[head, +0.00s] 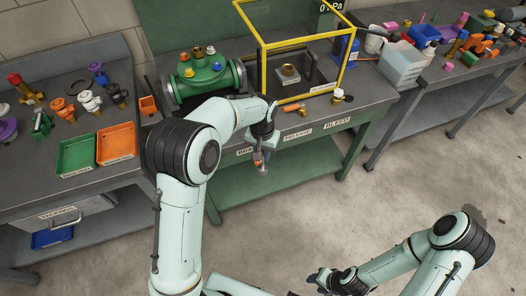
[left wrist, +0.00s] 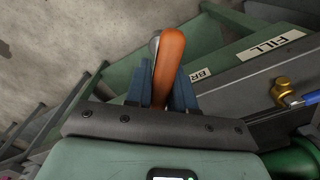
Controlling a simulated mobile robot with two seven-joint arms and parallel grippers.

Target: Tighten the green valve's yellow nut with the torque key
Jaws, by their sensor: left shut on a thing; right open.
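The green valve (head: 205,79) lies on the green bench. My left gripper (head: 262,150) is in front of the bench's front edge, right of and nearer than the valve. It is shut on an orange-handled tool (left wrist: 169,62), with a grey metal part showing beside the handle; I cannot tell for sure that this is the torque key. The tool hangs below the fingers in the head view. My right gripper (head: 320,279) is open and empty, low over the floor, far from the bench.
A yellow frame (head: 300,42) stands right of the valve. Labels line the bench's front edge. Green (head: 77,153) and orange (head: 116,143) trays lie on the left bench. A brass fitting (left wrist: 283,90) with a blue part shows in the left wrist view. The floor at right is clear.

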